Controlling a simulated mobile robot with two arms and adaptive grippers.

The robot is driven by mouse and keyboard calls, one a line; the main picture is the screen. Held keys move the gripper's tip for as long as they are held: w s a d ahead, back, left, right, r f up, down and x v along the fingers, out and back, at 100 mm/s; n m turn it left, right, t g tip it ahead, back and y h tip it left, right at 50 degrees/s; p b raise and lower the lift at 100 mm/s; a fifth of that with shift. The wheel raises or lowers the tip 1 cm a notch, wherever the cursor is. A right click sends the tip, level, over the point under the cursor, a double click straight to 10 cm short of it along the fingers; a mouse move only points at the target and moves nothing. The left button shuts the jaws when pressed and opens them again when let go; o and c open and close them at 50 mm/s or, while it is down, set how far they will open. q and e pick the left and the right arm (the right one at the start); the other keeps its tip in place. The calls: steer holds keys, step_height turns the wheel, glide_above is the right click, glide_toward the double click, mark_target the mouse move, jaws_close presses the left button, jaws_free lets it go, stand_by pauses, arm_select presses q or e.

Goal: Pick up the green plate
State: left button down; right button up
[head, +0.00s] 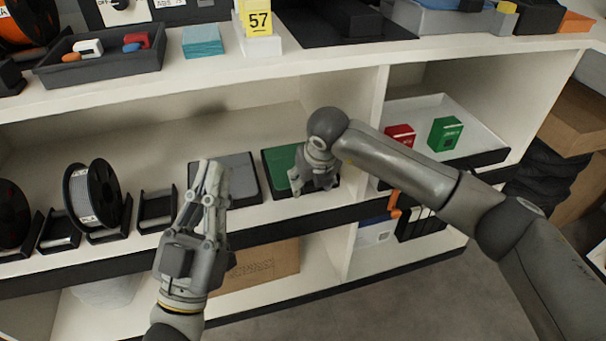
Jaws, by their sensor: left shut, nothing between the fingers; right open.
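The green plate (275,165) lies in a dark holder on the middle shelf. Its right part is hidden behind my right gripper. My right gripper (297,188) is open and sits over the right side of the plate; I cannot tell whether it touches it. A grey plate (237,166) in a similar dark holder lies just left of the green one. My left gripper (211,168) is shut and empty, pointing up in front of the grey plate.
A black spool (108,197) stands on the shelf at left. A tray (456,112) with a red box (400,135) and a green box (444,133) is at right. A vertical divider (368,118) separates the compartments. A cardboard carton (258,264) is below.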

steer(key=shift+f, duration=0.15)
steer(key=c, duration=1.2)
jaws_close()
